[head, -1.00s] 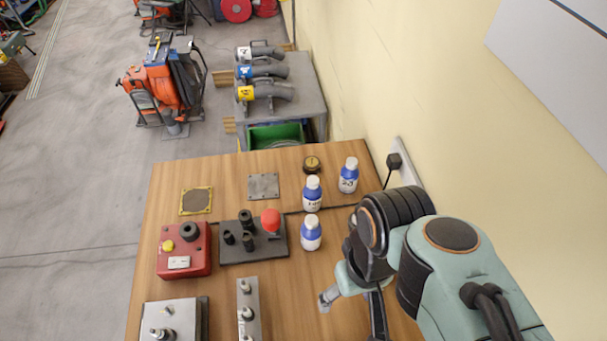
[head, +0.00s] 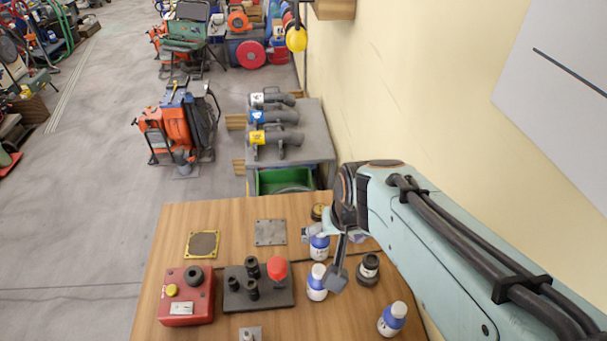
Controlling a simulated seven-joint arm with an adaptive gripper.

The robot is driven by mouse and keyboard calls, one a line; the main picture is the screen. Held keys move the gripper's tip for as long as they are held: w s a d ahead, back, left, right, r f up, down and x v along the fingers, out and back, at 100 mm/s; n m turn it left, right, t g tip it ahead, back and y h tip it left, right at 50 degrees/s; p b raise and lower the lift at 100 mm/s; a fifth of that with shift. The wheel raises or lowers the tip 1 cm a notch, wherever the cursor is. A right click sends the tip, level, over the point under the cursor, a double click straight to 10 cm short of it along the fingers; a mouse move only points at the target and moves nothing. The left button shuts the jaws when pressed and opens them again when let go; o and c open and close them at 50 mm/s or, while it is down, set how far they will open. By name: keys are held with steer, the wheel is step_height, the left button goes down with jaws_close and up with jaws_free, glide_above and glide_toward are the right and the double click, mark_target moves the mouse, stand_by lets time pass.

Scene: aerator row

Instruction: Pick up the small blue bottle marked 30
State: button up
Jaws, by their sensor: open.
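Several small blue-and-white bottles with white caps stand on the wooden bench. One bottle (head: 319,253) is partly covered by my gripper; its label is not clearly readable. A second bottle (head: 316,284) stands just in front of it, and a third (head: 391,320) stands at the front right. Part of what looks like another bottle (head: 358,237) shows behind my gripper. I cannot read a 30 on any of them. My gripper (head: 324,255) is open and empty, with its fingers in front of and above the rear bottles. I cannot tell whether it touches one.
A dark round-topped object (head: 368,269) stands right of my gripper. A black base with a red knob (head: 277,270) and a red box (head: 186,296) stand to the left. A small dark-and-yellow item (head: 317,212) lies behind the bottles. The wall (head: 440,90) bounds the right side.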

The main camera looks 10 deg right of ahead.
steer(key=g, duration=0.1)
glide_above(319, 270)
steer(key=w, duration=0.2)
step_height(319, 270, down, 7)
steer(key=f+g, duration=0.1)
steer(key=f, duration=0.2)
steer(key=s+f+g, duration=0.1)
steer(key=f, duration=0.1)
steer(key=s+f, duration=0.1)
steer(key=f, duration=0.2)
steer(key=shift+f+g, duration=0.35)
steer(key=shift+g, duration=0.05)
step_height(319, 270, down, 6)
steer(key=shift+f, duration=0.15)
steer(key=c, duration=1.3)
